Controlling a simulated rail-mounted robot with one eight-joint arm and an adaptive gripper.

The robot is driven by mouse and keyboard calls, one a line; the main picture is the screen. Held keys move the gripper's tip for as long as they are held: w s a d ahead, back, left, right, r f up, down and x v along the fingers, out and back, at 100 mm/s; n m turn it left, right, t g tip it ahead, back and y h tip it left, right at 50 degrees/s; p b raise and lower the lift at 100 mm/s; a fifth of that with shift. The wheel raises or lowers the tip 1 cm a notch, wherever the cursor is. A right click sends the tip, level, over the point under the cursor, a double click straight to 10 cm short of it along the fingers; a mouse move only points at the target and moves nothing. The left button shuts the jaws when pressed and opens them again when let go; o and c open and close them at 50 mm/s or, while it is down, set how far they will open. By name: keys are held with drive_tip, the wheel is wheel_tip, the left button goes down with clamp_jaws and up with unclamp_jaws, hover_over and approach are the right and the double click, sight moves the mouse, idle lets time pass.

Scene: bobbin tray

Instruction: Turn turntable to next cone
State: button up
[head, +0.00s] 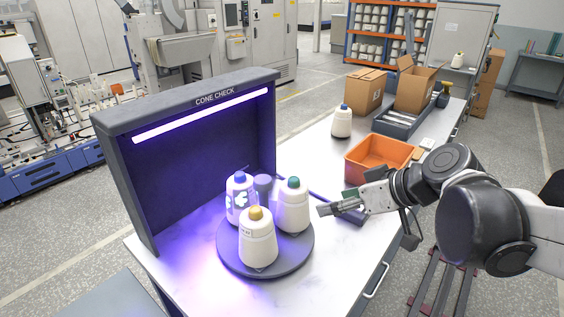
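A round grey turntable (272,270) stands on the white table in front of the dark "CONE CHECK" booth. It carries three white yarn cones: one with a yellow top (257,238) at the front, one with a green top (294,207) at the right, and one with a blue top (239,200) at the back left. The blue-topped cone has glowing pale marks on its side. A short grey post or knob (263,185) shows between the cones at the back. My gripper (325,210) is to the right of the green-topped cone, apart from it, pointing left; its finger opening is unclear.
The booth (190,150) with a lit violet lamp walls off the table's back left. An orange bin (352,171), a white blue-topped cone (341,122), a grey tray (400,122) and cardboard boxes (368,90) stand farther right. A dark bar lies on the table behind my gripper.

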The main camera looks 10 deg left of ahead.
sight(266, 180)
drive_tip(key=w+a+f+n+y, duration=0.1)
drive_tip(key=w+a, duration=0.2)
drive_tip(key=a, duration=0.3)
drive_tip(key=w+a+f+n+y, duration=0.2)
drive_tip(key=w+a, duration=0.1)
drive_tip(key=a, duration=0.3)
drive_tip(key=w+a+f+n+g+y, duration=0.1)
drive_tip(key=w+a+n, duration=0.1)
drive_tip(key=w+a, duration=0.2)
drive_tip(key=shift+w+a+f, duration=0.1)
drive_tip(key=shift+a+f, duration=0.1)
drive_tip(key=shift+a, duration=1.2)
drive_tip(key=shift+c, duration=0.5)
clamp_jaws()
